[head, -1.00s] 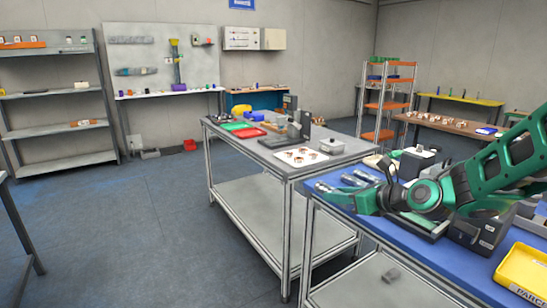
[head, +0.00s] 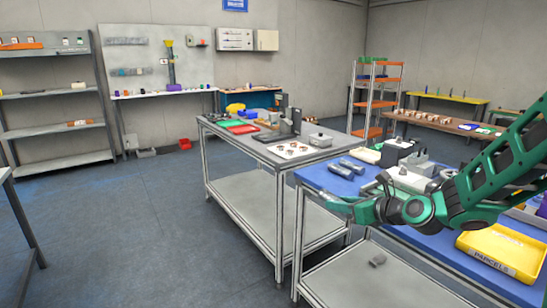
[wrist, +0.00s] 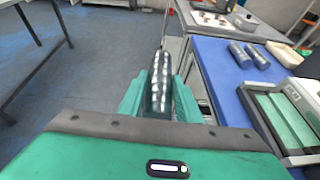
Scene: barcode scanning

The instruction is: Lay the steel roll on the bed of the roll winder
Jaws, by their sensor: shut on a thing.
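My gripper (wrist: 158,98) is shut on a steel roll (wrist: 161,72), a dark shiny cylinder lying lengthwise between the two green fingers in the wrist view. In the head view my gripper (head: 338,205) is at the left edge of the blue table, and the held roll is hard to make out there. Two similar steel rolls (head: 346,168) lie on the blue table; they also show in the wrist view (wrist: 248,56). I cannot tell for sure which machine is the roll winder. A machine with green panels (wrist: 292,112) stands on the blue table, right of my gripper.
A yellow parcels tray (head: 503,250) is on the blue table (head: 315,176) at the right. A grey table (head: 225,135) behind it carries a dark stand (head: 284,120), coloured trays and a white sheet. Open floor (head: 120,220) lies to the left.

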